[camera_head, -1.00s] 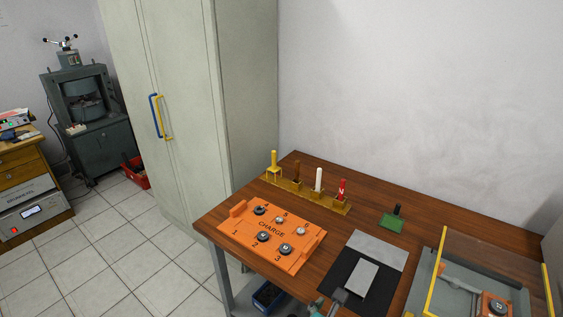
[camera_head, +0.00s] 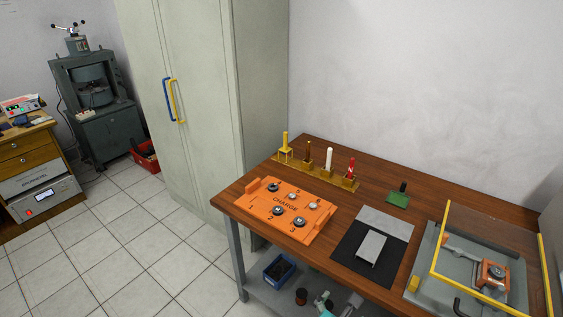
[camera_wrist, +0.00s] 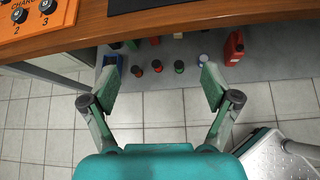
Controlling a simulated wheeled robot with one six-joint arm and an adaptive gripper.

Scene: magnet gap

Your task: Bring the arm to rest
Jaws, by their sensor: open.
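My gripper (camera_wrist: 157,88) is open and empty in the wrist view, its two fingers spread wide. It points at the floor and lower shelf in front of the table's edge, and touches nothing. In the head view, parts of my arm show at the bottom edge, below the table front; the fingers cannot be made out clearly there.
The wooden table (camera_head: 330,270) carries an orange CHARGE plate (camera_head: 262,212), a rack of coloured tools (camera_head: 320,175), a dark mat (camera_head: 347,252) with a grey block and a yellow-framed fixture (camera_head: 435,262). A blue bin (camera_head: 279,271) stands on the shelf below. Tiled floor is clear at left.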

